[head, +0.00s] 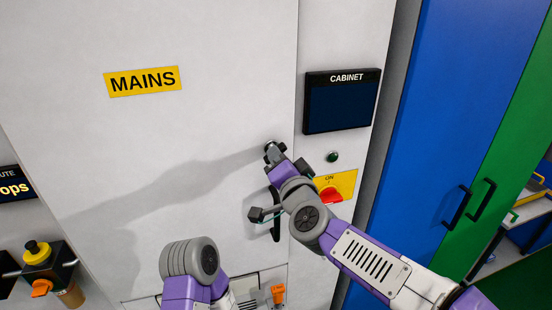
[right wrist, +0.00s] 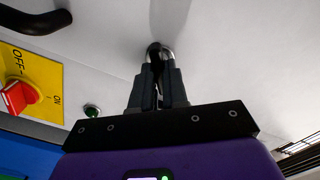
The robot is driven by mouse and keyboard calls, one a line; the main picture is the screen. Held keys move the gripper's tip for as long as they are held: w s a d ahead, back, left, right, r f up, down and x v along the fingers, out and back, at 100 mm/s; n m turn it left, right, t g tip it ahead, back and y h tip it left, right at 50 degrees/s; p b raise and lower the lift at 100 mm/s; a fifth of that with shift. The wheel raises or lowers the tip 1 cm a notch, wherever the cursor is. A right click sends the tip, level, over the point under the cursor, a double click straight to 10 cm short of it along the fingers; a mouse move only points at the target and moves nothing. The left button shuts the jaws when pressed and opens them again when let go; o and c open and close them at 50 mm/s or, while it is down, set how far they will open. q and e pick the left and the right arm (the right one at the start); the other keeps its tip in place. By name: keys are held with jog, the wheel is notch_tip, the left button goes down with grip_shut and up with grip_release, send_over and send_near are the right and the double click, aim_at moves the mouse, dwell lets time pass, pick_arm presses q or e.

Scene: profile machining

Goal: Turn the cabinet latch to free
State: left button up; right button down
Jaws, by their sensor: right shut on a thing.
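The cabinet latch (head: 271,147) is a small dark and metallic knob on the pale door, left of the CABINET screen. My right gripper (head: 275,155) reaches it from below and is shut on it. In the right wrist view the two fingers of my right gripper (right wrist: 158,78) close around the latch (right wrist: 154,50), which stands out from the door. The fingers and the shadow between them hide part of the latch, so its turn angle is hard to tell. My left gripper is out of view; only my left arm shows at the bottom.
A black door handle (right wrist: 38,22) sits near the latch, partly behind my right arm in the head view. A red switch (head: 331,195) on a yellow plate and a green lamp (head: 333,156) are to the right. The door (head: 215,70) around the MAINS label is clear.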

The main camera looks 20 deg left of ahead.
jog(key=m+b, duration=0.1)
jog(key=m, duration=0.2)
jog(key=m+b, duration=0.1)
jog(key=m, duration=0.3)
jog(key=c, duration=1)
grip_release()
